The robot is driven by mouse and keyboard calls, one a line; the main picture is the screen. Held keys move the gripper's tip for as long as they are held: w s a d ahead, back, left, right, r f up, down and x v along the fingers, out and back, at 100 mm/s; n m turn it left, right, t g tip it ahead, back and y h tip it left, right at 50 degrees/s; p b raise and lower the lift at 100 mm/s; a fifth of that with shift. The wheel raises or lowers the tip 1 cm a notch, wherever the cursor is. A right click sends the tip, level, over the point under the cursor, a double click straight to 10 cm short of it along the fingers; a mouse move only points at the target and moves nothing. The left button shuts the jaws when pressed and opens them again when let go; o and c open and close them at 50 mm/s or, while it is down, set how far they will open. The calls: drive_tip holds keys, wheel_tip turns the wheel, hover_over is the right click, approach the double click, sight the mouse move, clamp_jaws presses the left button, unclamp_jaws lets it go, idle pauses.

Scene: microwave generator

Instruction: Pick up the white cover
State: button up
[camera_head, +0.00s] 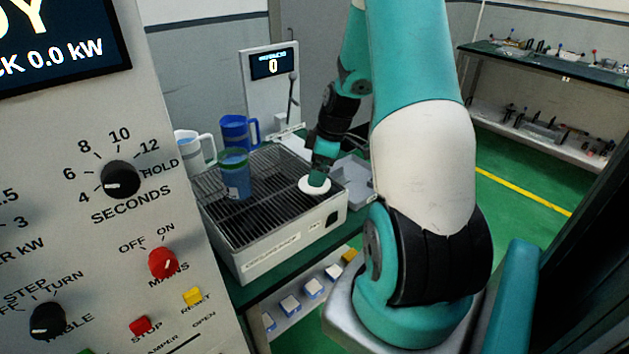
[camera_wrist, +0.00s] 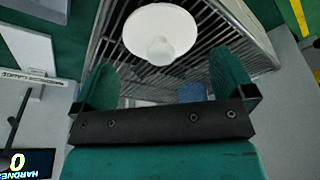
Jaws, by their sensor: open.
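The white cover (camera_head: 314,186) is a round disc lying on the dark grate of the grey box, near its right end. In the wrist view the cover (camera_wrist: 160,32) shows a round knob at its middle. My gripper (camera_head: 318,178) is above the cover in the head view, partly hiding it. In the wrist view my gripper (camera_wrist: 168,78) has its two green fingers spread wide, with nothing between them. The cover lies ahead of the fingertips; I cannot tell the exact height gap.
A clear blue-tinted beaker (camera_head: 236,175) stands on the grate (camera_head: 270,210). A blue mug (camera_head: 238,131) and a white mug (camera_head: 193,148) stand behind it. A grey tray (camera_head: 355,180) is right of the box. A large control panel (camera_head: 100,200) fills the left.

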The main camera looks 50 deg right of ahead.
drive_tip(key=shift+p+x, duration=0.35)
drive_tip(key=shift+x, duration=1.35)
drive_tip(key=c, duration=0.7)
drive_tip(key=shift+r, duration=0.1)
